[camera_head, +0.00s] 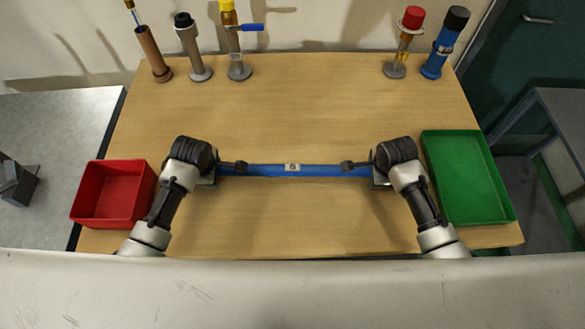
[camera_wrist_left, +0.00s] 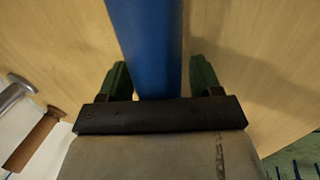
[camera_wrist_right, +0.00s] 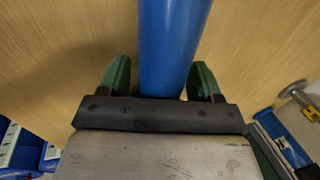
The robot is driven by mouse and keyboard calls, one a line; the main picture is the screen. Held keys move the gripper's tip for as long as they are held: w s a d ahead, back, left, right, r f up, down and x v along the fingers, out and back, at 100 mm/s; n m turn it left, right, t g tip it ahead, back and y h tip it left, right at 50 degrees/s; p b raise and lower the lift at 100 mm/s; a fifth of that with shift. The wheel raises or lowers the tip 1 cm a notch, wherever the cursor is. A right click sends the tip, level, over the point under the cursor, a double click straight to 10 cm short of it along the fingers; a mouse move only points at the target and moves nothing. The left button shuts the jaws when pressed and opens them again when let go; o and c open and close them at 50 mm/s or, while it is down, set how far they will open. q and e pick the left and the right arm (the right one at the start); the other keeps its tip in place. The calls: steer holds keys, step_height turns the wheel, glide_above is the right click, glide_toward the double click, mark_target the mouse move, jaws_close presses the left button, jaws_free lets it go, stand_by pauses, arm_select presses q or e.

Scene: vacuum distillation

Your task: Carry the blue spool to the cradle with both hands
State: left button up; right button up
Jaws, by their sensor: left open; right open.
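The blue spool (camera_head: 265,170) is a long blue tube with a small pale label at its middle, lying left to right over the wooden table. My left gripper (camera_head: 236,167) is at its left end and my right gripper (camera_head: 352,167) at its right end. In the left wrist view the spool (camera_wrist_left: 148,45) runs between the open fingers, with a gap at the right finger. In the right wrist view the spool (camera_wrist_right: 168,45) also lies between open fingers, with small gaps. I cannot make out a cradle for certain; a dark grey block (camera_head: 18,186) sits on the left side table.
A red bin (camera_head: 112,194) stands at the table's left and a green tray (camera_head: 466,178) at its right. Several upright bottle-like fittings, one with a yellow top (camera_head: 229,22), line the back edge. The wooden table's middle (camera_head: 290,110) is clear behind the spool.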

arm_select(q)
jaws_close()
arm_select(e)
jaws_close()
arm_select(q)
steer(key=shift+w+r, duration=0.15)
steer(key=shift+w, duration=0.1)
arm_select(e)
steer(key=shift+w+r, duration=0.15)
steer(key=shift+w, duration=0.1)
